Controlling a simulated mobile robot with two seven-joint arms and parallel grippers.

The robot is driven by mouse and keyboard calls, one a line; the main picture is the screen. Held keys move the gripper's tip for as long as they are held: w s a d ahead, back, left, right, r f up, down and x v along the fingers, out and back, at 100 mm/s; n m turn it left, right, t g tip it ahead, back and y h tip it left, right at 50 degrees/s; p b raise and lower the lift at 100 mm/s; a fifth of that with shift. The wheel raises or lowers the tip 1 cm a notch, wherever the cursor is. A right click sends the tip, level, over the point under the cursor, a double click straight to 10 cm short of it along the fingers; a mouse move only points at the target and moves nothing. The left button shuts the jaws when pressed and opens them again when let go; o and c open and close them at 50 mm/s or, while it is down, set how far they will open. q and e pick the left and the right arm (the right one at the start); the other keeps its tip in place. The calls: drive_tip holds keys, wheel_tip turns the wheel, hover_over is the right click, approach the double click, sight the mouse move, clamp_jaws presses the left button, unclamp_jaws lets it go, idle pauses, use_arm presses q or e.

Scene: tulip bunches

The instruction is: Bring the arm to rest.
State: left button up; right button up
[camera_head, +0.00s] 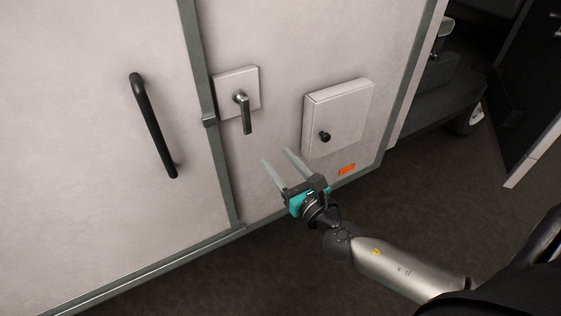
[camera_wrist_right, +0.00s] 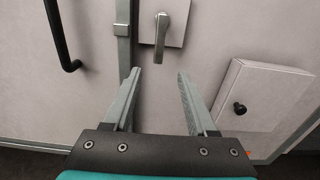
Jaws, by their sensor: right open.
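My right gripper (camera_head: 280,165) is open and empty, with its two grey fingers pointing at the white cabinet wall below the lever handle (camera_head: 243,112). In the right wrist view my right gripper (camera_wrist_right: 158,98) shows its fingers spread, with only the wall and the lever handle (camera_wrist_right: 160,38) beyond them. The lever hangs down from its square plate. Whether the fingertips touch the wall cannot be told. My right arm comes in from the lower right. My left gripper is not in view.
A dark bar handle (camera_head: 153,125) is on the large door at left. A small box with a black knob (camera_head: 324,136) is to the right of the lever, with an orange label (camera_head: 347,169) below it. Dark open floor (camera_head: 420,200) lies at right.

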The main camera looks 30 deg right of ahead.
drive_tip(key=s+d+f+m+g+h+b, duration=0.1)
drive_tip(key=s+d+f+m+g, duration=0.3)
drive_tip(key=f, duration=0.6)
drive_tip(key=s+f+m+g+h+b, duration=0.1)
drive_tip(key=s+f+m, duration=0.1)
drive_tip(key=f+m, duration=0.65)
drive_tip(key=s+d+f+m+g+h+b, duration=0.1)
drive_tip(key=s+f+m+g, duration=0.25)
drive_tip(key=f, duration=0.95)
use_arm(q)
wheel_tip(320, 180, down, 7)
drive_tip(key=b, duration=0.3)
drive_tip(key=shift+b, duration=0.4)
use_arm(e)
drive_tip(key=s+a+f+m+g, duration=0.2)
drive_tip(key=s+f+m, duration=0.4)
drive_tip(key=s, duration=0.4)
drive_tip(key=s+a+f+m+g+y, duration=0.1)
drive_tip(key=s+a+f+m+g, duration=0.2)
drive_tip(key=s+f+m, duration=0.3)
drive_tip(key=s+a+f+m+g+y, duration=0.1)
drive_tip(key=s+a+f+m+g, duration=0.2)
drive_tip(key=s, duration=1.1)
wheel_tip(320, 180, down, 6)
drive_tip(key=m, duration=0.3)
drive_tip(key=shift+a+f, duration=0.2)
drive_tip(key=shift+a, duration=0.05)
